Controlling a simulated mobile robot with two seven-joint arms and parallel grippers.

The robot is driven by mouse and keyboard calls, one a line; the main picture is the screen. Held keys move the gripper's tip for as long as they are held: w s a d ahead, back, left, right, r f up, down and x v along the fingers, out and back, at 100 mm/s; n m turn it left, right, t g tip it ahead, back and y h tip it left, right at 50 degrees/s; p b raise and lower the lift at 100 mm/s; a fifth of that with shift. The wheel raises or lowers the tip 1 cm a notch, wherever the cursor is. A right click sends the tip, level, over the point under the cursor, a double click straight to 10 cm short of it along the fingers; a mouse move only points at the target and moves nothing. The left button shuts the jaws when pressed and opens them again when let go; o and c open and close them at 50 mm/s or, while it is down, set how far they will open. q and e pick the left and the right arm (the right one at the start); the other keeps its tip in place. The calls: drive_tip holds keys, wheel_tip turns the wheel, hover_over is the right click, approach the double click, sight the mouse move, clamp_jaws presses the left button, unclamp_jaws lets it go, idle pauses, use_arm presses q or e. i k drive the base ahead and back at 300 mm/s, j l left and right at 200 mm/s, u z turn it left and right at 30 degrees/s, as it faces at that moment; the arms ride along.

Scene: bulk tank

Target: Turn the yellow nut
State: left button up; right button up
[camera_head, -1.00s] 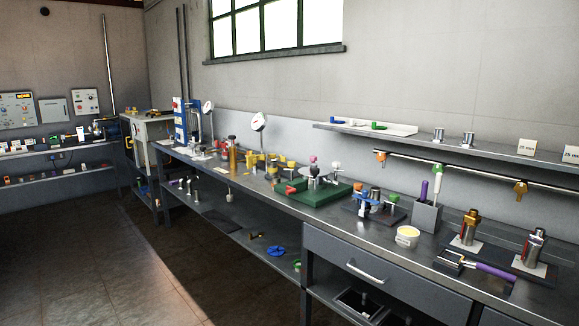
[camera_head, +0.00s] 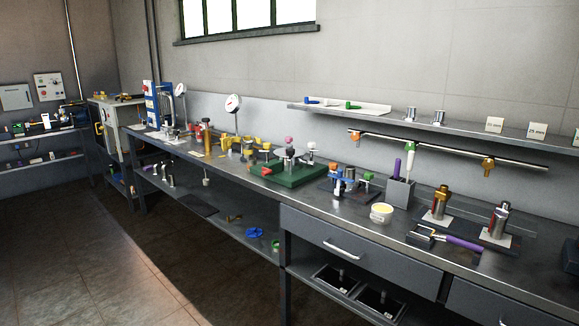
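Several small yellow parts (camera_head: 242,147) stand on the long workbench (camera_head: 335,212), left of a dark green block (camera_head: 292,176). From this distance I cannot tell which of them is the yellow nut. A yellow-orange fitting (camera_head: 488,164) also hangs from the rail under the wall shelf. A brass-coloured cylinder (camera_head: 207,138) stands left of the yellow parts. Neither of my grippers is in view.
A wall shelf (camera_head: 460,124) runs above. The drawer (camera_head: 350,250) is shut. Open floor (camera_head: 90,260) lies at left.

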sight(267, 146)
drive_tip(key=i+j, duration=0.2)
drive_tip(key=i, duration=0.2)
drive_tip(key=i+j, duration=0.2)
drive_tip(key=i, duration=0.2)
drive_tip(key=i+j, duration=0.15)
drive_tip(key=i, duration=0.3)
drive_tip(key=i+j, duration=0.2)
drive_tip(key=i, duration=0.2)
drive_tip(key=j+u, duration=0.05)
